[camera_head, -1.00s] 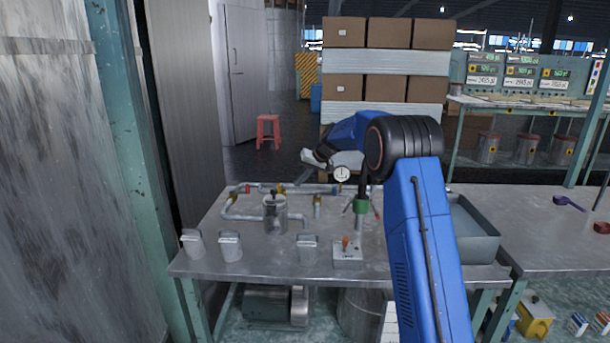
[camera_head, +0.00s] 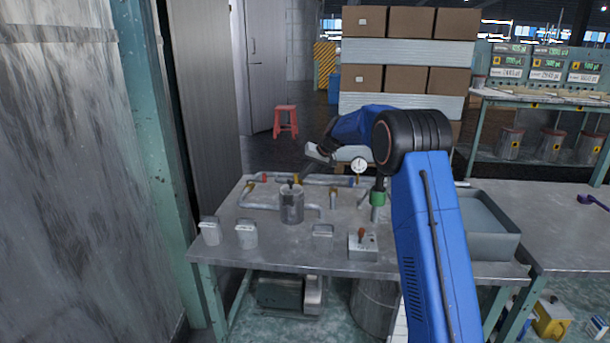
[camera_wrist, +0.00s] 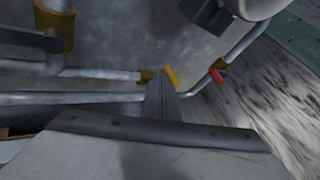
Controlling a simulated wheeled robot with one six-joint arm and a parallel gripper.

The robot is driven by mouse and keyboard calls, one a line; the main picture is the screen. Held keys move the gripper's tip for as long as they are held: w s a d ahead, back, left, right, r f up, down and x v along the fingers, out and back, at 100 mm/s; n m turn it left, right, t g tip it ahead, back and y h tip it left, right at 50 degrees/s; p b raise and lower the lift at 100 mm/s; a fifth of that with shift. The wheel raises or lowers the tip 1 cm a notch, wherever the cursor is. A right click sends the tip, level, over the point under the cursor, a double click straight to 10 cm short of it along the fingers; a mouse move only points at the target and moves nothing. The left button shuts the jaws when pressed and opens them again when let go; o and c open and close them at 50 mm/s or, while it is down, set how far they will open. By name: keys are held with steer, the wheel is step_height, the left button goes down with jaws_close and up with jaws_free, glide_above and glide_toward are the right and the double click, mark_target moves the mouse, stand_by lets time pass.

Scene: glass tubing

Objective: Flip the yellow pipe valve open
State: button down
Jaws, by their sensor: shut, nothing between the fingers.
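The yellow valve handle (camera_wrist: 171,76) is a small lever beside a brass collar on a grey pipe, in the middle of the wrist view. In the head view the yellow part (camera_head: 297,178) shows small on the back pipe run. My gripper (camera_wrist: 158,74) is shut and empty, its narrow tips just left of the yellow handle in the wrist view; whether they touch it I cannot tell. In the head view my gripper (camera_head: 303,169) points down-left over the pipes at the back of the bench. The exact angle of the handle is hard to read.
A red handle (camera_wrist: 217,76) sits on the same pipe, right of the yellow one. A round metal pot (camera_head: 291,205), a pressure gauge (camera_head: 359,166) and a switch box (camera_head: 363,245) stand on the bench. A grey tray (camera_head: 480,226) is at the right.

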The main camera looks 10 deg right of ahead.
mark_target(295, 175)
steer(key=shift+s+a+m+h, duration=0.1)
steer(key=shift+a+m+h, duration=0.2)
steer(key=shift+a+m, duration=0.25)
steer(key=shift+a+m+t+h, duration=0.45)
steer(key=shift+a+m+h, duration=0.25)
steer(key=shift+m, duration=0.55)
steer(key=shift+a+m+t+h, duration=0.45)
steer(key=shift+a+m+h, duration=0.25)
steer(key=shift+m, duration=0.5)
steer(key=w+a+m+h, duration=0.4)
steer(key=w+m, duration=0.1)
steer(key=m, duration=0.1)
steer(key=shift+a, duration=0.35)
steer(key=shift+w+a+r, duration=0.1)
steer(key=shift+w+r, duration=0.1)
steer(key=shift+w, duration=0.1)
